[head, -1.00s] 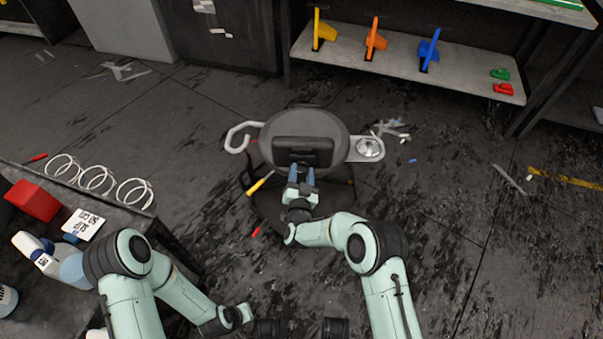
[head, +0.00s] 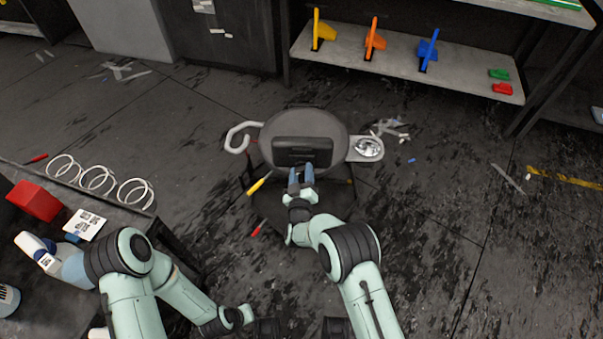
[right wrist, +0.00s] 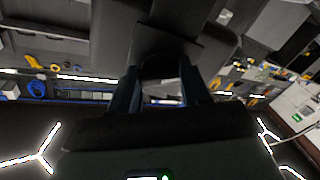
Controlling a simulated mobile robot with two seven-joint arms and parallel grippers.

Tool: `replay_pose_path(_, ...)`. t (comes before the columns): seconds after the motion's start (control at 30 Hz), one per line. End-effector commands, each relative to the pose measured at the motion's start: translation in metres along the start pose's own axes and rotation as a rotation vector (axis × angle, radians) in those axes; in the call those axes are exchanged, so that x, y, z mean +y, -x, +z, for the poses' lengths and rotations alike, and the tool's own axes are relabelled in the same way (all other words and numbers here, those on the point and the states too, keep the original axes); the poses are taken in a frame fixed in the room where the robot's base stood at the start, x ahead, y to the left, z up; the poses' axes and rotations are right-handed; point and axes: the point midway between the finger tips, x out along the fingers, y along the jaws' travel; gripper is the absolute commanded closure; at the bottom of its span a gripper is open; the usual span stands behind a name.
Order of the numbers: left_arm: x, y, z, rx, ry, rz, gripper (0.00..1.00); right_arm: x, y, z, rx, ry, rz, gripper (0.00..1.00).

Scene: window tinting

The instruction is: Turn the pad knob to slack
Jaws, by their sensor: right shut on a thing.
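A round dark grey seat-like pad (head: 335,125) with a raised black block (head: 302,151) at its near side stands on a dark frame in the middle of the head view. My right gripper (head: 301,178) is at the block's near edge, its blue-grey fingers pointing at it. In the right wrist view the two fingers (right wrist: 161,92) close around a dark rounded part, probably the pad knob (right wrist: 162,66), under the dark underside. The knob is hidden in the head view, and its turn position cannot be read. My left arm shows at lower left; its fingers are not visible.
A white hook (head: 238,138) sticks out left of the pad, and a holder with a silver dish (head: 368,149) right of it. A yellow-handled tool (head: 259,184) is close by the gripper. A bench (head: 110,211) with white rings stands left. Floor at right is mostly clear.

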Motion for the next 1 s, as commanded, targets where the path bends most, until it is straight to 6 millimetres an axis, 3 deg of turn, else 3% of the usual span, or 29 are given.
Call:
replay_pose_path(0.33, 0.0005, 0.0013, 0.0021, -0.006, -0.001, 0.0, 1.0, -0.0012, 0.0005, -0.0003, 0.0, 0.151, -0.003, 0.84)
replay_pose_path(0.9, 0.0005, 0.0014, 0.0023, -0.007, 0.0, 0.0, 1.0, -0.0009, 0.0005, 0.0004, 0.0, 0.183, -0.003, 0.84)
replay_pose_path(0.93, 0.0005, 0.0014, 0.0023, -0.006, 0.0, 0.0, 1.0, -0.0009, 0.0005, 0.0004, 0.0, 0.183, -0.003, 0.47)
replay_pose_path(1.0, 0.0005, 0.0014, 0.0022, -0.006, 0.0, 0.0, 1.0, -0.0008, 0.0005, 0.0004, 0.0, 0.182, -0.003, 0.28)
